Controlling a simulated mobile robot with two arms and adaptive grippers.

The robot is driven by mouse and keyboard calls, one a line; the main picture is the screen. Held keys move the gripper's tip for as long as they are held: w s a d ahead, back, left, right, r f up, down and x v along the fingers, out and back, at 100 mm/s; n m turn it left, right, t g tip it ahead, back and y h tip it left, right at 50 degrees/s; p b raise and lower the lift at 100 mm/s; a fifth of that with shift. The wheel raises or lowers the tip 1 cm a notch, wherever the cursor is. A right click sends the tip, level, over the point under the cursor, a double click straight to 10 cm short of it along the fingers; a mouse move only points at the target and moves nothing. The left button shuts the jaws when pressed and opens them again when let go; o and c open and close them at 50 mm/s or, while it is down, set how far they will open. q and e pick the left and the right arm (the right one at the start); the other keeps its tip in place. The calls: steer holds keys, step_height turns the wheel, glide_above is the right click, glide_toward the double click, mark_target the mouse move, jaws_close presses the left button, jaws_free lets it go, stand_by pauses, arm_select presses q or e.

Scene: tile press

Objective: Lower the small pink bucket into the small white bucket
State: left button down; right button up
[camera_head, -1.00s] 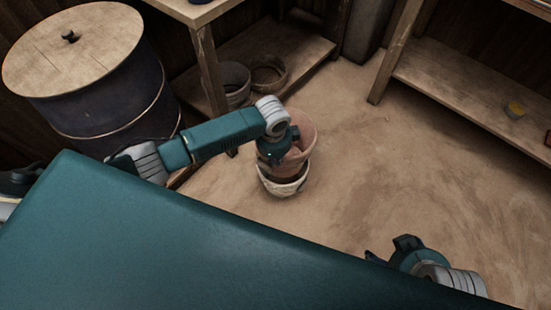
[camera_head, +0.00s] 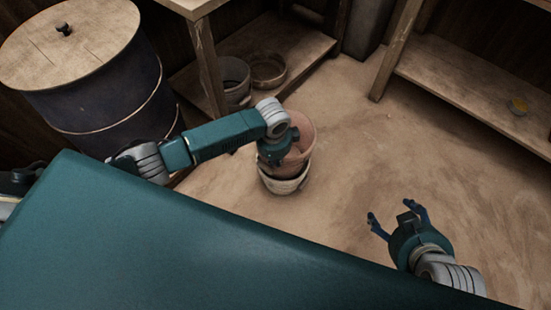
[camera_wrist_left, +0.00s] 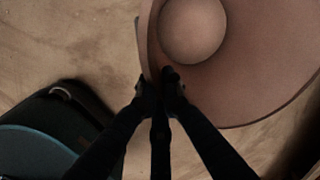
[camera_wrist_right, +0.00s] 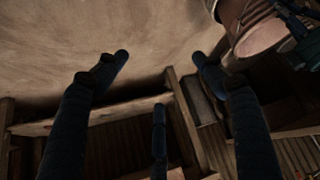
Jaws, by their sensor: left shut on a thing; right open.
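The small pink bucket (camera_head: 306,136) sits in the mouth of the small white bucket (camera_head: 286,184) on the floor. Its upper part stands above the white rim. In the left wrist view the pink bucket (camera_wrist_left: 240,75) fills the upper right, with a round shape inside it. My left gripper (camera_wrist_left: 160,82) is shut on the pink bucket's rim; the head view shows it (camera_head: 272,158) at the bucket's near left side. My right gripper (camera_head: 398,214) is open and empty, right of the buckets and apart from them. How deep the pink bucket sits is partly hidden.
A dark barrel with a wooden lid (camera_head: 70,45) stands at the left. A grey bucket (camera_head: 234,80) and a round pan (camera_head: 268,72) are on a low wooden shelf behind. Another shelf (camera_head: 470,90) is at the right. The floor between is clear.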

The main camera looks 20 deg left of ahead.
mark_target(276, 171)
steer(key=shift+w+a+r+t+y+b, duration=0.95)
steer(key=shift+w+a+r+t, duration=0.8)
steer(key=shift+w+r+t, duration=2)
arm_select(q)
steer(key=shift+f+b, duration=0.55)
steer(key=shift+f, duration=2.25)
steer(key=shift+f+b, duration=0.4)
steer(key=shift+f, duration=0.2)
steer(key=shift+f+b, duration=0.4)
steer(key=shift+f, duration=0.3)
arm_select(e)
steer(key=w+a+r+t+y, duration=0.1)
steer(key=r+t, duration=0.1)
steer(key=r, duration=0.5)
steer(key=w+a+r+t+y, duration=0.1)
steer(key=w+r+t, duration=0.1)
steer(key=r, duration=0.6)
steer(key=shift+w+n+t, duration=0.25)
steer(key=shift+n+t, duration=0.05)
steer(key=shift+t, duration=0.15)
arm_select(q)
steer(key=shift+f, duration=0.15)
arm_select(e)
steer(key=shift+a+r, duration=0.1)
steer(key=shift+r, duration=0.1)
